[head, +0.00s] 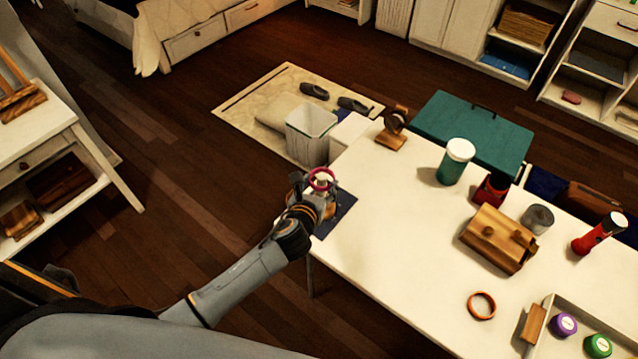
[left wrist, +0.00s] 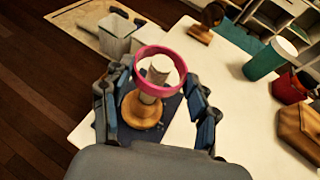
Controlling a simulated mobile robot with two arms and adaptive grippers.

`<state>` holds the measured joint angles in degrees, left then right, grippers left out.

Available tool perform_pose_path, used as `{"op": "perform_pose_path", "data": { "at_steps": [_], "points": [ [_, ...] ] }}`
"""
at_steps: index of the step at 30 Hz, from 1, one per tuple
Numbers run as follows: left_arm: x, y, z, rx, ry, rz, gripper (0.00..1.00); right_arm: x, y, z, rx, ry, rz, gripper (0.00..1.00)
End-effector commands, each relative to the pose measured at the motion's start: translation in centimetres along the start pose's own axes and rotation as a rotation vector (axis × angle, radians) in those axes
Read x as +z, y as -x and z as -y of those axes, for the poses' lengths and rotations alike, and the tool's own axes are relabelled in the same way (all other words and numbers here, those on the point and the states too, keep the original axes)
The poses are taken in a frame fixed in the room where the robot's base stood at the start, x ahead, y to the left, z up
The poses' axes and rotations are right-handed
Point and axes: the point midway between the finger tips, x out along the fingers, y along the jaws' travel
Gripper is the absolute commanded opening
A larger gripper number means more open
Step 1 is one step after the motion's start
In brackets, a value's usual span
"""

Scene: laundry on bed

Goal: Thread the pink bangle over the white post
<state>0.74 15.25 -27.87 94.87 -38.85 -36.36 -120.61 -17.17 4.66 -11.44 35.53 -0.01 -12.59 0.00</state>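The pink bangle (left wrist: 150,90) is between the fingers of my left gripper (left wrist: 160,76), whose tips press against its two sides. It also shows in the head view (head: 311,181). The white post (left wrist: 160,66) stands upright on a round wooden base (left wrist: 141,112). In the left wrist view the post's top shows through the bangle's opening, and the bangle's near rim crosses in front of the post. The bangle is well above the base; whether the post's tip is inside the ring or just below it I cannot tell. My right gripper is not in view.
The post's base stands on a dark blue mat (head: 342,208) at the white table's (head: 385,235) left corner. A wooden stand (head: 391,138), green jar (head: 456,163), wooden box (head: 497,240) and orange ring (head: 481,305) are farther right. A white bin (head: 311,140) stands beyond the table.

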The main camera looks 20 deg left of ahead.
Motion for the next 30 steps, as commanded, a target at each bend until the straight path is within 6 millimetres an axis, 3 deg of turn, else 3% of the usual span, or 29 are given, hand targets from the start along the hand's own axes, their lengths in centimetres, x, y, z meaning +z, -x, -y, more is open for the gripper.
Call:
{"op": "perform_pose_path", "data": {
  "at_steps": [1, 4, 17, 23, 30],
  "points": [
    [0.0, 0.0, 0.0, 0.0, 0.0, 0.0, 0.67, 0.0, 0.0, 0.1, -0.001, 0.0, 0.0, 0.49],
    [0.0, 0.0, 0.0, 0.0, 0.0, 0.0, 0.86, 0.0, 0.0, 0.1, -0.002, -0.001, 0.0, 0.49],
    [-0.1, 0.6, 0.0, 0.0, -0.001, 0.0, 0.86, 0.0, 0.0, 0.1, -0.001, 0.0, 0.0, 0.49],
    [-0.1, 3.7, -0.1, -0.001, -0.001, -0.001, 0.86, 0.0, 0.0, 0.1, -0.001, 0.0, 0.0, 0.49],
    [-0.1, 8.8, 0.0, -0.002, -0.001, -0.001, 0.86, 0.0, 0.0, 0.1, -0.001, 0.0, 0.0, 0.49]
  ]
}}
